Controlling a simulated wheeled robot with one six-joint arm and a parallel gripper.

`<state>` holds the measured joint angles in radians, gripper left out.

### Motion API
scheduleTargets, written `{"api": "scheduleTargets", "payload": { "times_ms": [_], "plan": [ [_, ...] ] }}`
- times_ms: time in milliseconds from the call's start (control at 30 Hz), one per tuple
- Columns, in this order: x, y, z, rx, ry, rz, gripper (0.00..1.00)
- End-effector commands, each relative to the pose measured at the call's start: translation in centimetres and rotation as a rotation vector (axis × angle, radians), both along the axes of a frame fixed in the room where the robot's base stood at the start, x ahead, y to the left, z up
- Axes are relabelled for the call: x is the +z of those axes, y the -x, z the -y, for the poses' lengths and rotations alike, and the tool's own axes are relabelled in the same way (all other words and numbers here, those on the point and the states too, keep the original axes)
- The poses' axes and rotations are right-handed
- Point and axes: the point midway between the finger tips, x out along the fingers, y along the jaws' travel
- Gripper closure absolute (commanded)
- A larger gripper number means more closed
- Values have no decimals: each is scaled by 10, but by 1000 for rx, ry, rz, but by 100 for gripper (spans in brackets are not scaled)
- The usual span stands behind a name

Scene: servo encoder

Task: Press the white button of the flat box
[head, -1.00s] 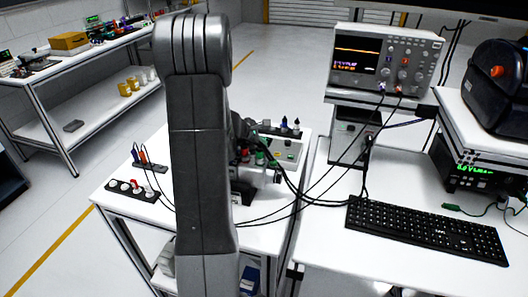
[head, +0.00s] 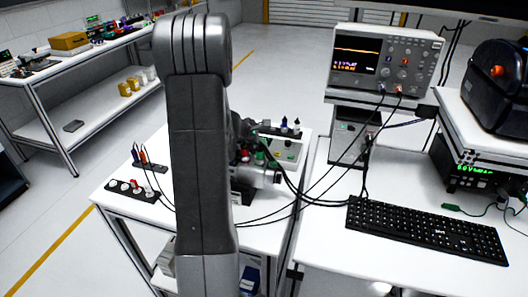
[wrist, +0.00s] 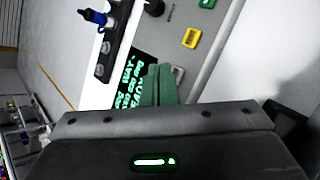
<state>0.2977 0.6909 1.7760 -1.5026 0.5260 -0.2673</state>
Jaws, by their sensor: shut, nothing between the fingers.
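The flat box (head: 291,150) has a pale panel and stands at the back of the small white table, partly behind my arm in the head view. In the wrist view its grey face (wrist: 215,22) shows a yellow button (wrist: 191,37), a green button (wrist: 207,3) and a dark display (wrist: 133,75) with green text. I cannot make out a white button in either view. My gripper (wrist: 159,70) shows as two greenish fingers close together, shut and empty, over the display's edge. I cannot tell whether they touch the box.
A black strip (wrist: 115,40) with a blue plug (wrist: 92,17) lies beside the box. Black cables (head: 315,201) run from the box area toward the oscilloscope (head: 384,62). A socket strip (head: 130,190) lies at the table's left. A keyboard (head: 428,229) is on the right table.

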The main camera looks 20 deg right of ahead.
Motion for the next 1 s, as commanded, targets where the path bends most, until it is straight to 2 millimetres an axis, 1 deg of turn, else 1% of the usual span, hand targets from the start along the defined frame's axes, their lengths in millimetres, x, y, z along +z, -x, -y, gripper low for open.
{"api": "scheduleTargets", "payload": {
  "times_ms": [267, 600, 1000],
  "plan": [
    [0, 0, 0, 0, 0, 0, 100],
    [-9, 0, 0, 1, 0, 1, 100],
    [-8, 0, 0, 0, 0, 0, 100]
  ]
}}
